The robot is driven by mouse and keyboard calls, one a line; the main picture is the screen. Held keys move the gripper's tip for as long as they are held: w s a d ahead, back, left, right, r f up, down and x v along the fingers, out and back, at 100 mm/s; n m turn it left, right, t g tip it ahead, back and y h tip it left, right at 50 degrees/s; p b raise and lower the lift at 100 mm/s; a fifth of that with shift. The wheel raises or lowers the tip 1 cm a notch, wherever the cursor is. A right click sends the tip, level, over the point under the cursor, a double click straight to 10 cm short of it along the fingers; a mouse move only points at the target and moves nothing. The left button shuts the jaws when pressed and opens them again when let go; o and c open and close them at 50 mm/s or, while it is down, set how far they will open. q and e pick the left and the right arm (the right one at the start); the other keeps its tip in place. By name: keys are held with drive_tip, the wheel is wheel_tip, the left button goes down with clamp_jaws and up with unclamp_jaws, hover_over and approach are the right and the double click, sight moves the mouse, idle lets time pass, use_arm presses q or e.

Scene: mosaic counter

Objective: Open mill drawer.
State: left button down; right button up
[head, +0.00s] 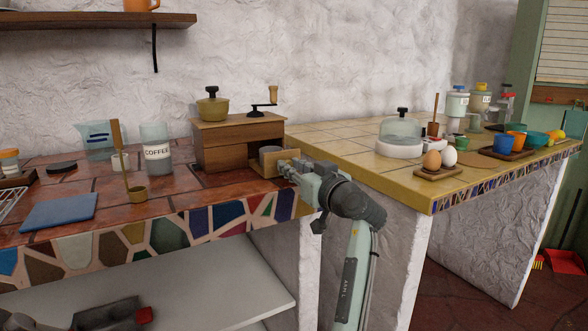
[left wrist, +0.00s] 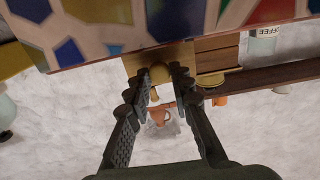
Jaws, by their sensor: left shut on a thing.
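The wooden coffee mill (head: 225,141) stands on the red-tiled counter in the head view, with a pot-like bowl and a crank on top. Its drawer (head: 266,170) sticks out of the front toward the right, and a rounded greyish thing shows in or behind it. My left gripper (head: 290,170) is at the drawer's front, shut on the round drawer knob. In the left wrist view the knob (left wrist: 160,73) sits between the two dark fingertips, against the wooden drawer front (left wrist: 178,55). The gripper hides part of the drawer front. My right gripper is in neither view.
A glass-domed dish (head: 400,135) and an egg holder (head: 437,173) stand on the yellow counter at right. A gap separates the counters' front parts.

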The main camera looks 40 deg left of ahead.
use_arm(q)
drive_tip(key=c, duration=1.5)
unclamp_jaws()
drive_tip(key=shift+o, duration=0.7)
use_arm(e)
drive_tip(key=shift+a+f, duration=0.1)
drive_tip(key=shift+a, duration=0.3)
use_arm(q)
drive_tip(key=shift+d, duration=0.25)
drive_tip(key=v, duration=1.1)
drive_tip(key=shift+s+d, duration=0.2)
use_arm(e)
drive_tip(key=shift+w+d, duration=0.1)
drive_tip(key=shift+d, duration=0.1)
